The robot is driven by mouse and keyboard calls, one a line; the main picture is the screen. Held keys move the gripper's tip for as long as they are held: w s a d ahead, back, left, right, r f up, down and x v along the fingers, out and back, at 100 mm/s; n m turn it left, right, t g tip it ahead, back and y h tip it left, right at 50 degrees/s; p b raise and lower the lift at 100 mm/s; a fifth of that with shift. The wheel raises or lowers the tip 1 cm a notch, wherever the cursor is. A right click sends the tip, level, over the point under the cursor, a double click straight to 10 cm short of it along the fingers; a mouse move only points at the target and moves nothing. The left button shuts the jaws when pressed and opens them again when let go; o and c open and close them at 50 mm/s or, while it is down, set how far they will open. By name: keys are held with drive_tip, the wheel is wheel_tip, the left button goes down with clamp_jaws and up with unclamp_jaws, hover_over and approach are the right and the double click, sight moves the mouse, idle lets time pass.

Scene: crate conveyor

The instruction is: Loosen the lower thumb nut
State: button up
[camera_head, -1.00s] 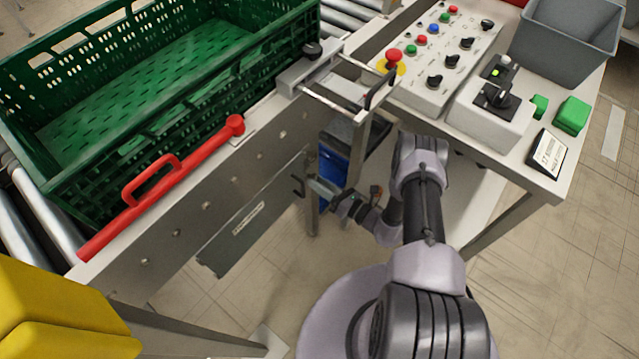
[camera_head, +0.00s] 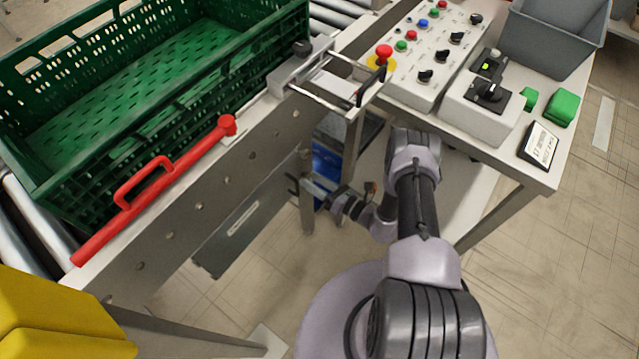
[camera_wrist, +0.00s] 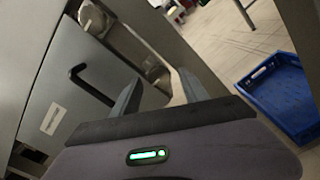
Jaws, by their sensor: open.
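In the wrist view, a round metallic knob (camera_wrist: 92,18) sits at the upper edge of a grey panel (camera_wrist: 60,75). A second shiny metal part (camera_wrist: 157,72) shows just beyond my fingers; I cannot tell for sure which of the two is the lower thumb nut. The panel has a black bar handle (camera_wrist: 92,87). In the head view, my gripper (camera_head: 314,187) is low beside the conveyor frame, close to the handle (camera_head: 292,184). The nuts are too small to make out there.
A blue crate (camera_wrist: 280,95) stands on the floor to the right in the wrist view. A green crate (camera_head: 130,100) rests on the conveyor. A red lever (camera_head: 160,190) runs along its side. A control table (camera_head: 510,150) stands at the right, above my arm.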

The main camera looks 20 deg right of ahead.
drive_tip(key=p+v, duration=0.4)
drive_tip(key=v, duration=1.3)
drive_tip(key=shift+s+d, duration=0.15)
drive_tip(key=shift+s, duration=0.05)
